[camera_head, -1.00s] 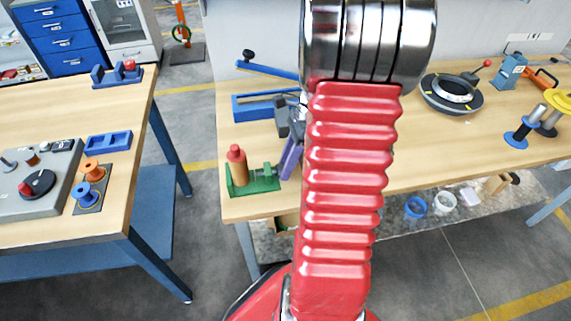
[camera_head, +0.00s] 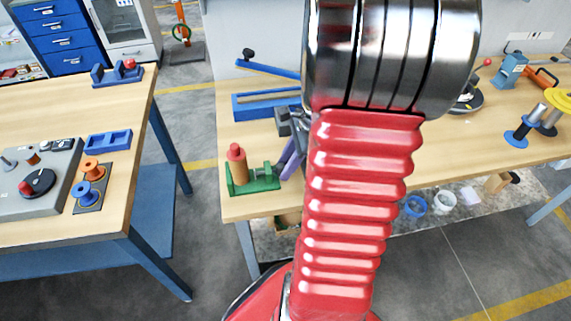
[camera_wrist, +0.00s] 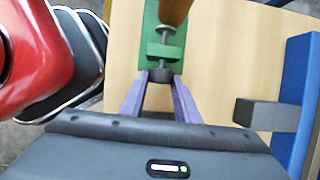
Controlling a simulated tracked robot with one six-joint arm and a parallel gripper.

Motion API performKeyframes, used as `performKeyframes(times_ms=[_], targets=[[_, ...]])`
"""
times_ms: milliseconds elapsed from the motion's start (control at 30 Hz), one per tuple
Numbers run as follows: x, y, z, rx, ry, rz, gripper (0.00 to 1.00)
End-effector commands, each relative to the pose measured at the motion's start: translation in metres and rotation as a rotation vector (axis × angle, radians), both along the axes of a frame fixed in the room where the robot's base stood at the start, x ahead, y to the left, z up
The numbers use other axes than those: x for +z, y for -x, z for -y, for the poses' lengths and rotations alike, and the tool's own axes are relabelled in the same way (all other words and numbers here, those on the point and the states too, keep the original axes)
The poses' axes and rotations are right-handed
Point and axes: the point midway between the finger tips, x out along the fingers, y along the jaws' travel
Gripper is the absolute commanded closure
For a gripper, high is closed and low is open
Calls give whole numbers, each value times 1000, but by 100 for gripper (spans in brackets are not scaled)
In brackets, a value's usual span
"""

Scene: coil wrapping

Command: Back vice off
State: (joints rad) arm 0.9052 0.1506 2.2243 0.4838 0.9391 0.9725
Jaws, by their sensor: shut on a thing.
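The green vice (camera_head: 262,184) stands at the front left corner of the right-hand bench. An orange-brown cylinder with a red top (camera_head: 237,172) stands upright at its left end; I cannot tell how tightly it is held. In the wrist view the green vice (camera_wrist: 150,35) has a grey screw with a dark knob (camera_wrist: 161,75) at its near end. My gripper (camera_wrist: 160,82) has its purple fingers on either side of this knob and is shut on it. In the head view my arm hides most of my gripper; a purple finger (camera_head: 290,158) shows beside the vice.
A blue fixture (camera_head: 262,105) with a grey block (camera_wrist: 258,114) lies close beside my gripper, on the right in the wrist view. A dark ring stand (camera_head: 466,103) and spools (camera_head: 517,134) are farther right. Another bench (camera_head: 110,205) stands left across a gap.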

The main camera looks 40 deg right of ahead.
Motion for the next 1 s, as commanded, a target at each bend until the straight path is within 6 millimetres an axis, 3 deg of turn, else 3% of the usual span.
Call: performKeyframes(times_ms=[233,267,500,833,1000], targets=[[1,-2,1,-2,4,4,94],[1,-2,1,-2,4,4,70],[1,-1,1,-1,2,2,53],[2,0,1,-1,1,1,52],[14,2,6,-1,3,3,52]])
